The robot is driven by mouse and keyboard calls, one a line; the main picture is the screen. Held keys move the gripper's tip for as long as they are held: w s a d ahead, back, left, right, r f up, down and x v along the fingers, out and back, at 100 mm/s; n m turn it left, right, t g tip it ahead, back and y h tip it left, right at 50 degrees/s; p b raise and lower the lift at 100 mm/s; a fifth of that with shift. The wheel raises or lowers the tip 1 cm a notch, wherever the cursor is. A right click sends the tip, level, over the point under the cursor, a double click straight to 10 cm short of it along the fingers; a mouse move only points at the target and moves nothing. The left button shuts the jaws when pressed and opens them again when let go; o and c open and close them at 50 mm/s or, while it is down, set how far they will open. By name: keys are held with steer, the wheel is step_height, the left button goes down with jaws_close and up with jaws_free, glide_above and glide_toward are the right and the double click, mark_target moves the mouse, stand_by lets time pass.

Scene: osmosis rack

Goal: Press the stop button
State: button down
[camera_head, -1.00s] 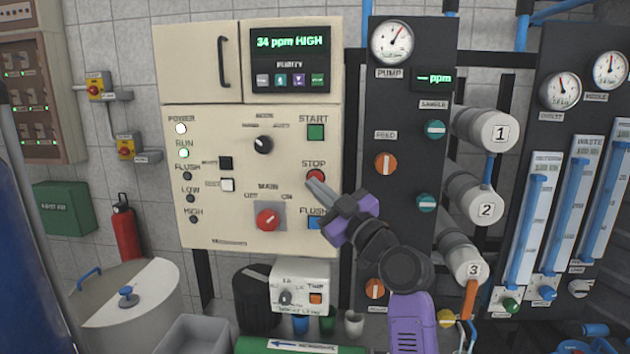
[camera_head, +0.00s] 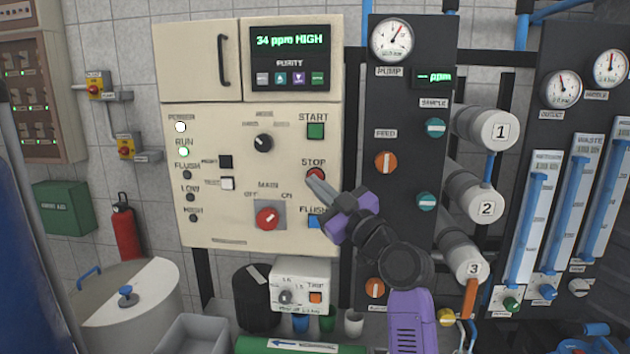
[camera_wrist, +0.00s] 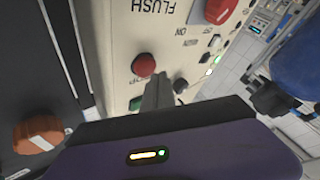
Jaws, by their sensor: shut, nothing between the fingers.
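The red round stop button (camera_head: 316,174) sits on the cream control panel under the STOP label, below the green start button (camera_head: 316,131). My gripper (camera_head: 312,183) is shut and empty, its fingertips at the lower left edge of the stop button in the head view. In the wrist view the stop button (camera_wrist: 144,65) shows just left of my closed fingertips (camera_wrist: 158,78). Whether the fingers touch the button or the panel is not clear. The display reads "34 ppm HIGH", and the POWER and RUN lamps are lit.
A black panel with orange and teal valve knobs (camera_head: 386,163) stands to the right. A white dosing box (camera_head: 300,285) is underneath.

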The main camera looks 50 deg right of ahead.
steer(key=shift+w+d+b, duration=0.4)
steer(key=shift+d+b, duration=0.05)
steer(key=shift+d, duration=0.1)
stand_by(0.9)
steer(key=shift+s+a, duration=0.55)
steer(key=shift+a, duration=0.15)
steer(key=shift+s+a+p, duration=0.25)
steer(key=shift+s+a, duration=0.55)
steer(key=shift+a, duration=0.2)
steer(key=shift+s+a+p, duration=0.2)
steer(key=shift+s+a, duration=0.55)
steer(key=shift+a, duration=0.2)
